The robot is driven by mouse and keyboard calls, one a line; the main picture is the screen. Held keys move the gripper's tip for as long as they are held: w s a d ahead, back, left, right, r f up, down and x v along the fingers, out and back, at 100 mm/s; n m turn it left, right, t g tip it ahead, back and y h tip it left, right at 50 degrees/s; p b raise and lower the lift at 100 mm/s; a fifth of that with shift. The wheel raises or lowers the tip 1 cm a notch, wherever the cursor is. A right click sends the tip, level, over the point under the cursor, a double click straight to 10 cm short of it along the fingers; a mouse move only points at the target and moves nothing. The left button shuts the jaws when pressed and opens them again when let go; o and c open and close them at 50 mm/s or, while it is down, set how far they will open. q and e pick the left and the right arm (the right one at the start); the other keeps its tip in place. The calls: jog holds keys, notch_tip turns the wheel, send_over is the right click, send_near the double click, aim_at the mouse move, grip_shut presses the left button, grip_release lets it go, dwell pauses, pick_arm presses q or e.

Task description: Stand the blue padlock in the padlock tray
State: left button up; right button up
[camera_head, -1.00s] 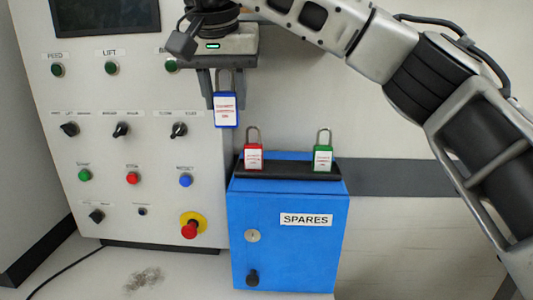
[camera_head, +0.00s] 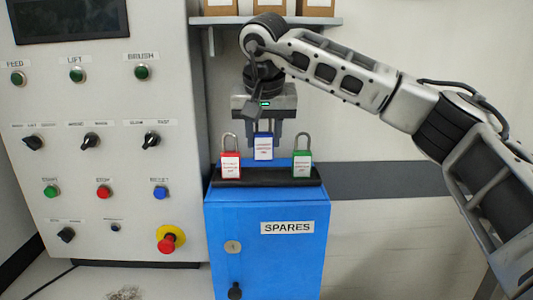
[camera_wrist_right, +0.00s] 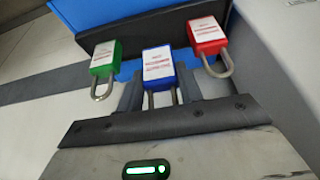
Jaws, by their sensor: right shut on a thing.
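The blue padlock (camera_head: 263,147) hangs upright, body down, in my right gripper (camera_head: 264,128), which is shut on its shackle. It is above the black padlock tray (camera_head: 265,177), between the red padlock (camera_head: 230,164) and the green padlock (camera_head: 302,164), which both stand in the tray. Whether the blue padlock's base touches the tray cannot be told. In the right wrist view the blue padlock (camera_wrist_right: 158,64) shows between the fingers, with the green padlock (camera_wrist_right: 104,58) on the left and the red one (camera_wrist_right: 207,36) on the right. My left gripper is not in view.
The tray sits on top of a blue SPARES cabinet (camera_head: 265,260). A grey control panel (camera_head: 110,130) with knobs, buttons and a red emergency stop (camera_head: 168,243) stands at the left. A shelf (camera_head: 268,21) with boxes is on the wall behind.

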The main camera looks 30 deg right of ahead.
aim_at(267, 145)
jog(key=f, duration=0.4)
jog(key=shift+d, duration=0.35)
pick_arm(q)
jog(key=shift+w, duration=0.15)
pick_arm(e)
jog(key=shift+r, duration=0.1)
jog(key=o, duration=1)
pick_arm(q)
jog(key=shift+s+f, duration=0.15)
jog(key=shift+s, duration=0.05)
pick_arm(e)
jog(key=v, duration=1.2)
jog(key=shift+w, duration=0.15)
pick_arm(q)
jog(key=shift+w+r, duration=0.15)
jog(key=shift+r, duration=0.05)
